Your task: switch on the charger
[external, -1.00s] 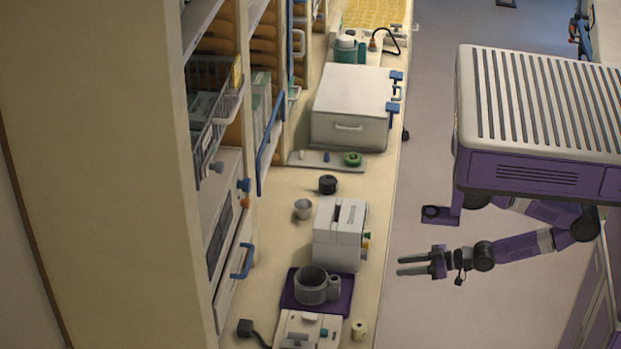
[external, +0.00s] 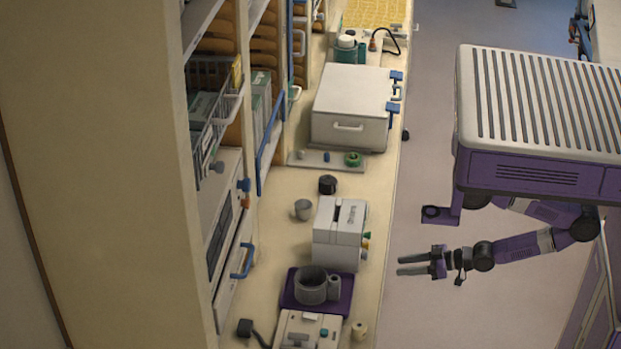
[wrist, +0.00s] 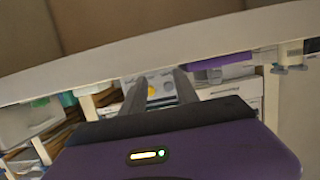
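A white box with a dark slot in its top (external: 340,233) stands on the counter and looks like the charger. Small coloured knobs (external: 366,241) stick out of its aisle-facing side. No label is readable, so I cannot be sure of it. My gripper (external: 399,265) is over the aisle, to the right of the box and apart from it, its fingers pointing at the counter. In the wrist view my gripper (wrist: 160,84) has its two fingers apart with nothing held. Beyond them shows a pale front with a yellow knob (wrist: 153,87). Whether any switch is on cannot be seen.
A grey pot (external: 311,285) on a purple mat (external: 344,292) and another white device (external: 298,323) stand nearer the camera. A grey cup (external: 302,209), a black jar (external: 327,184) and a large white case (external: 345,104) lie farther along.

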